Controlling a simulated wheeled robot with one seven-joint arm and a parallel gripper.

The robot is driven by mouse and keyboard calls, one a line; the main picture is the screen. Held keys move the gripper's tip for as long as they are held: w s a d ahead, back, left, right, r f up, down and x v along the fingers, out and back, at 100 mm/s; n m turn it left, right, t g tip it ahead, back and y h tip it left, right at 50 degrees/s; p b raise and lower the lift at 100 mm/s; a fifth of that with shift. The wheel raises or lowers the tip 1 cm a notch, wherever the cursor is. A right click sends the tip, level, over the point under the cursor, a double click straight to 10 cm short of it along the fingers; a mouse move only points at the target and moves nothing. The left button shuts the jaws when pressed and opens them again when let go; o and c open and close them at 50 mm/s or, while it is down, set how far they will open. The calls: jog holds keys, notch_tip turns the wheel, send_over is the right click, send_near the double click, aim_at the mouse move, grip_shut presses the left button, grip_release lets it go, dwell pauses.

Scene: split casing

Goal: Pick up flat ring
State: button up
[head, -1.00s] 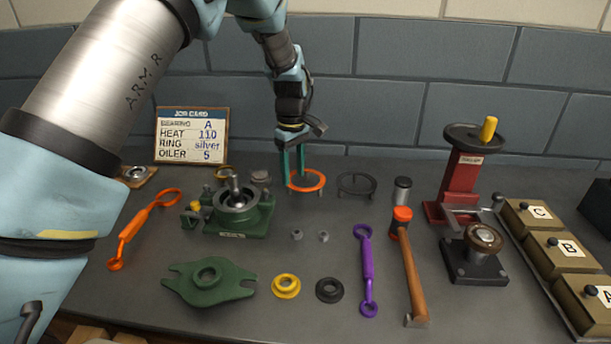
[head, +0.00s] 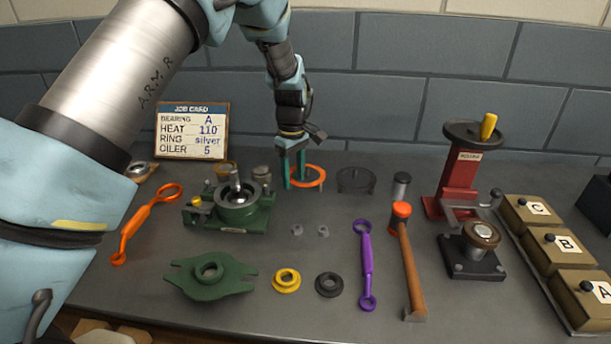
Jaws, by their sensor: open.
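A flat orange ring (head: 322,180) is at the back middle of the bench, at my gripper. My gripper (head: 294,182) points down with two teal fingers at the ring's left side. The fingers stand apart, and part of the ring's left rim is hidden behind them. I cannot tell whether they touch the ring. A similar dark grey ring (head: 356,181) is just to the right, clear of my gripper.
A green bearing housing (head: 238,214) stands to the left, with a small grey part (head: 262,175) behind it. A metal cylinder (head: 401,186) and a red press (head: 464,180) stand to the right. A job card (head: 191,131) leans at the back wall.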

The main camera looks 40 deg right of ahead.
grip_shut()
dwell(0.5)
